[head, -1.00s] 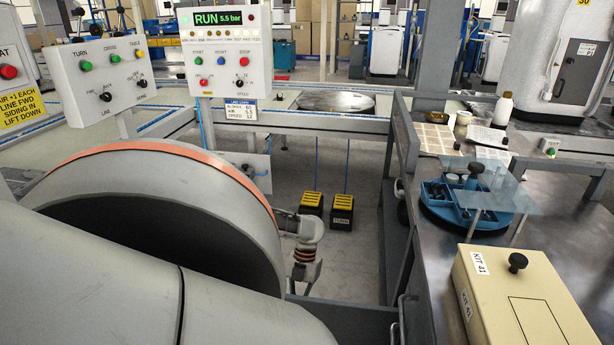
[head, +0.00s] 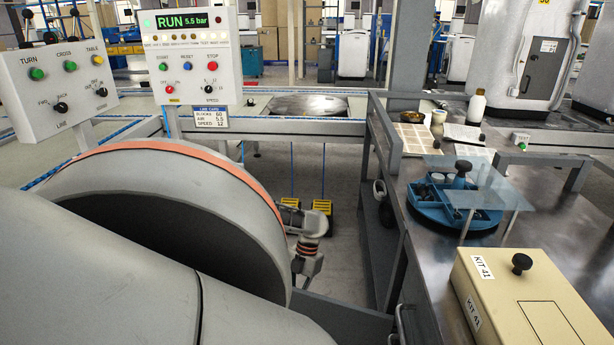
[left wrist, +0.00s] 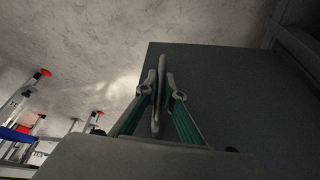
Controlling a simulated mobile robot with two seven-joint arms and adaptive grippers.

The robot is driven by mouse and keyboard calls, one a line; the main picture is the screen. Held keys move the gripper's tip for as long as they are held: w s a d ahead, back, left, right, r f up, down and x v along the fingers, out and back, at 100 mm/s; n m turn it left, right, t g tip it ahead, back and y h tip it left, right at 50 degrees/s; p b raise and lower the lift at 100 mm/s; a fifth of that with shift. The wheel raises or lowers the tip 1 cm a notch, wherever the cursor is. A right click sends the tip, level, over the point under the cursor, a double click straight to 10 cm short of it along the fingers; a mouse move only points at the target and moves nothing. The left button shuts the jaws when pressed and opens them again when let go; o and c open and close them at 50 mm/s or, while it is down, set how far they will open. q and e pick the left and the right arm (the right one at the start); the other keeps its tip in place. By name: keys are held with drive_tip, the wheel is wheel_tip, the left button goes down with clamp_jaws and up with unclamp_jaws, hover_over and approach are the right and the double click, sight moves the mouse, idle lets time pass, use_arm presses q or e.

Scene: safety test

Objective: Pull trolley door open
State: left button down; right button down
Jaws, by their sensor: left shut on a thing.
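In the left wrist view my left gripper (left wrist: 163,92) has its two teal-sided fingers on either side of a thin grey bar handle (left wrist: 163,68) and is shut on it. The handle stands in front of a flat dark grey panel (left wrist: 225,95), which looks like the trolley door. In the head view a dark grey panel edge (head: 345,318) runs beside the steel-topped trolley (head: 430,290); I cannot tell for certain that it is the same door. A bent handle (head: 400,318) shows at the trolley's near side. My large arm links hide much of the lower left. My right gripper is out of view.
On the trolley top are a beige KIT 41 box (head: 520,295), a blue round tray (head: 440,212) under a clear plate, and a white bottle (head: 477,106). A control panel (head: 185,60) stands ahead. Yellow-topped pedals (head: 320,212) are on the floor.

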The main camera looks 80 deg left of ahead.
use_arm(q)
drive_tip(key=shift+w+a+f, duration=0.1)
idle(0.5)
drive_tip(key=c, duration=2.2)
unclamp_jaws()
drive_tip(key=shift+o, duration=0.2)
drive_tip(key=v, duration=1.2)
drive_tip(key=shift+w, duration=0.1)
